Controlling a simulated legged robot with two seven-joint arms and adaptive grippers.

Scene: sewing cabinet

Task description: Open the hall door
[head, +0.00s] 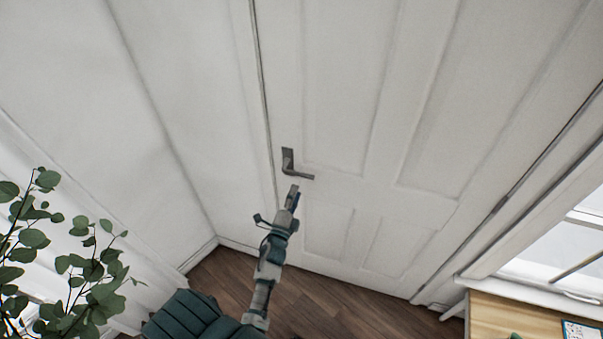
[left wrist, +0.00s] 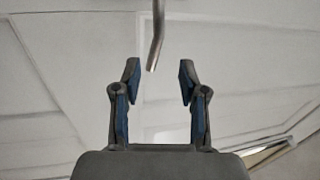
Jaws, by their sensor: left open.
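The hall door (head: 330,110) is white and panelled, and it looks shut in its frame. Its dark metal lever handle (head: 297,173) sits near the door's left edge, with the lever pointing right. My left gripper (head: 293,192) is just below the lever in the head view. In the left wrist view my left gripper (left wrist: 158,85) is open, with its two blue-padded fingers apart. The handle's lever (left wrist: 156,40) comes down from the top and its end lies between or just beyond the fingertips; I cannot tell the depth. My right gripper is not seen.
A leafy plant (head: 75,265) stands at the lower left. A wooden tabletop (head: 530,318) is at the lower right, below a window (head: 580,240). Dark wooden floor (head: 330,305) shows in front of the door. A white wall (head: 170,90) runs left of the door.

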